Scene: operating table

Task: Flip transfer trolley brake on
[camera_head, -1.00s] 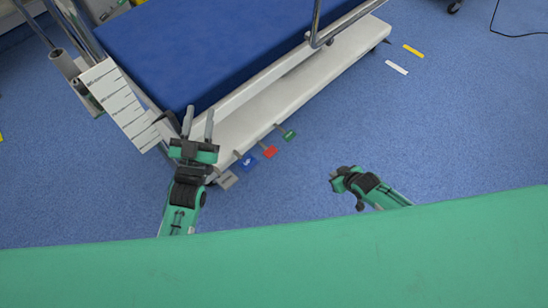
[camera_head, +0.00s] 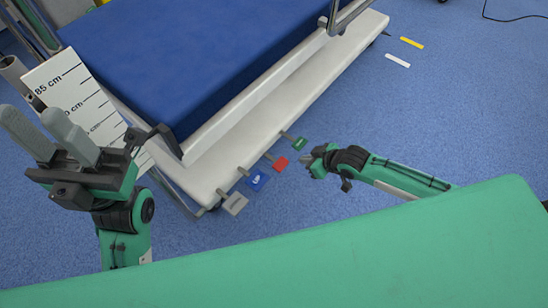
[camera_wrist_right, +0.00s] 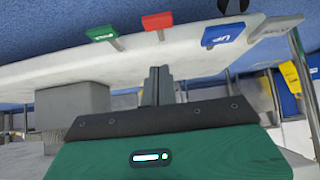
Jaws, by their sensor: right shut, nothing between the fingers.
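The transfer trolley has a blue mattress (camera_head: 200,60) over a white base (camera_head: 235,150). Along the base's near edge stick out a green pedal (camera_head: 300,144), a red pedal (camera_head: 280,164), a blue pedal (camera_head: 257,181) marked UP and a grey pedal (camera_head: 235,204). The right wrist view shows the green (camera_wrist_right: 102,33), red (camera_wrist_right: 157,21) and blue (camera_wrist_right: 223,35) pedals. My right gripper (camera_head: 309,160) is shut and empty, just right of the red and green pedals; contact is not clear. Its fingers (camera_wrist_right: 158,74) point toward the red pedal. My left gripper (camera_head: 32,115) is open and empty, raised at the left.
A white centimetre scale board (camera_head: 85,100) stands behind my left gripper. A metal rail (camera_head: 345,18) rises at the trolley's far side. A green surface (camera_head: 330,250) fills the foreground.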

